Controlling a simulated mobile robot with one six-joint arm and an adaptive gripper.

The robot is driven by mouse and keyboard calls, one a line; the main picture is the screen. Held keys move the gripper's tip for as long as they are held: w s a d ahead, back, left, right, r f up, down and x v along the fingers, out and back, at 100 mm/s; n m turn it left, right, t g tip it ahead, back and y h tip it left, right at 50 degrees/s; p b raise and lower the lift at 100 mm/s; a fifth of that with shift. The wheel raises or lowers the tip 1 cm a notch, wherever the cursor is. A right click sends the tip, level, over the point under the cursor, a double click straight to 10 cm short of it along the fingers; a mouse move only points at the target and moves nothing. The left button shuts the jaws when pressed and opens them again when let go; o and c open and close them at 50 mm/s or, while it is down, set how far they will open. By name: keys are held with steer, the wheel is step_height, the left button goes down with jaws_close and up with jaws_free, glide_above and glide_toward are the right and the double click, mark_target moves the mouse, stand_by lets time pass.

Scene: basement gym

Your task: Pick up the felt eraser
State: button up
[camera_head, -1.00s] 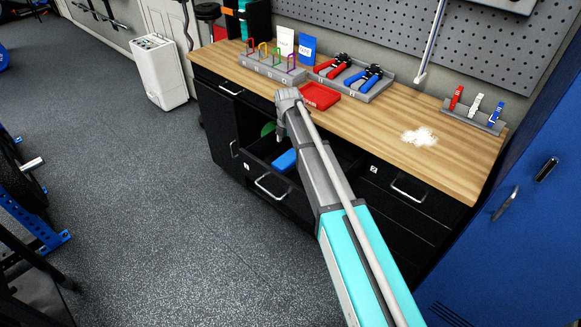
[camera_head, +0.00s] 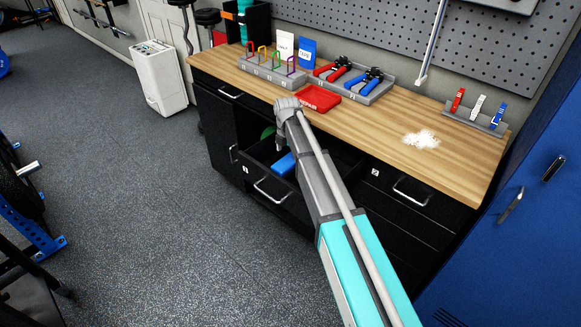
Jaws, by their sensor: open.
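A blue block (camera_head: 286,164), which may be the felt eraser, lies in the open drawer (camera_head: 258,178) under the bench; its felt side cannot be made out. My gripper (camera_head: 281,148) points down over the drawer, just above and behind the blue block. Its fingers are small and dark in the picture, apart from the block as far as I can see, and it holds nothing visible. My arm hides the right part of the drawer.
A green round thing (camera_head: 268,132) is at the drawer's back left. On the wooden bench (camera_head: 455,160) are a red tray (camera_head: 318,99), pliers in a rack (camera_head: 362,88), colored hooks (camera_head: 271,66), clips (camera_head: 476,110) and white powder (camera_head: 421,139).

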mark_target(287, 161)
steer(key=shift+a+f+b, duration=0.15)
steer(key=shift+f+b, duration=2.1)
steer(key=shift+f, duration=0.15)
steer(key=shift+s, duration=0.1)
steer(key=c, duration=0.9)
steer(key=shift+c, duration=0.2)
steer(key=shift+r, duration=0.1)
step_height(287, 161, up, 10)
steer(key=p, duration=1)
